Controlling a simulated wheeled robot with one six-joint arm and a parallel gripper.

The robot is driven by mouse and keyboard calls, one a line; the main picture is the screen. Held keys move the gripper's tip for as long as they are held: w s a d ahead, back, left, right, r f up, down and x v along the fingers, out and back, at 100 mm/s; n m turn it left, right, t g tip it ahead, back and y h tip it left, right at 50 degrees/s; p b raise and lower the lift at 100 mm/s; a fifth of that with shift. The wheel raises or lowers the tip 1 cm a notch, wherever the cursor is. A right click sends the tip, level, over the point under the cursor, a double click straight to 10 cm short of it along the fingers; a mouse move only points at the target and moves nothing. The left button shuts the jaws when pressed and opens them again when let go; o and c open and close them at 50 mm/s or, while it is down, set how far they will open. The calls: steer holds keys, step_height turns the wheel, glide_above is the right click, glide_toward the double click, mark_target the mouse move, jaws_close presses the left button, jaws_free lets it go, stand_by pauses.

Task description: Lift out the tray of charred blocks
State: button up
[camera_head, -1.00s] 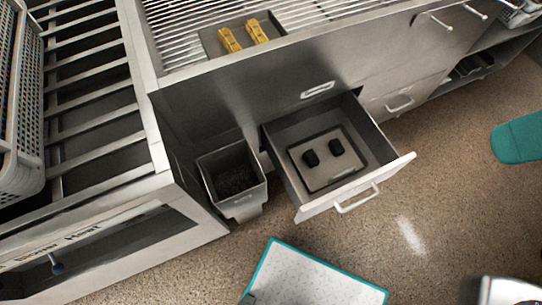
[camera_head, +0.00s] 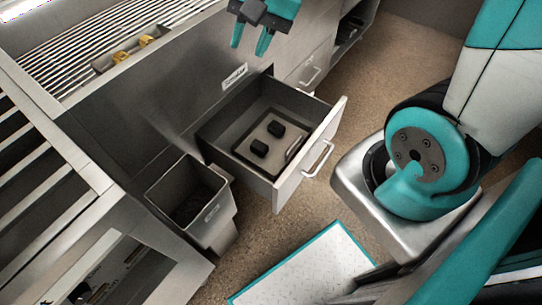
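The tray (camera_head: 279,154) lies flat inside the open drawer (camera_head: 302,174), with two black charred blocks on it, one (camera_head: 259,147) nearer the left and one (camera_head: 276,129) nearer the right. My gripper (camera_head: 250,50) is at the top of the view, above and behind the drawer in the picture. Its two teal fingers are spread apart with nothing between them, and it is clear of the tray.
A grey bin (camera_head: 213,204) with dark bits in it stands left of the drawer. A second tray (camera_head: 130,47) with yellow pieces rests on the slatted top. A white, teal-edged board (camera_head: 310,268) is at the bottom. Open floor lies right of the drawer.

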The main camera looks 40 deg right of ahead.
steer(key=w+d+f+m+t+b, duration=0.1)
steer(key=w+d+f+m+b, duration=0.2)
steer(key=d+f+m, duration=0.3)
steer(key=w+d+f+m+b, duration=0.3)
steer(key=f+b, duration=0.1)
steer(key=f, duration=0.5)
steer(key=m+t+h+b, duration=0.1)
steer(key=m+h+b, duration=0.1)
steer(key=m+b, duration=1.1)
glide_toward(293, 119)
steer(key=f+m, duration=0.1)
steer(key=f+m+b, duration=0.1)
steer(key=f+m, duration=0.1)
steer(key=f, duration=0.1)
steer(key=shift+w+a+t, duration=0.3)
steer(key=shift+a, duration=0.05)
steer(key=shift+w+b+x, duration=0.1)
steer(key=shift+b+x, duration=0.85)
steer(key=shift+x, duration=0.55)
steer(key=shift+w+b+x, duration=0.15)
steer(key=shift+b+x, duration=0.75)
steer(key=shift+x, duration=0.65)
steer(key=shift+d+r, duration=0.1)
steer(key=shift+r, duration=0.1)
steer(key=shift+c, duration=0.5)
jaws_close()
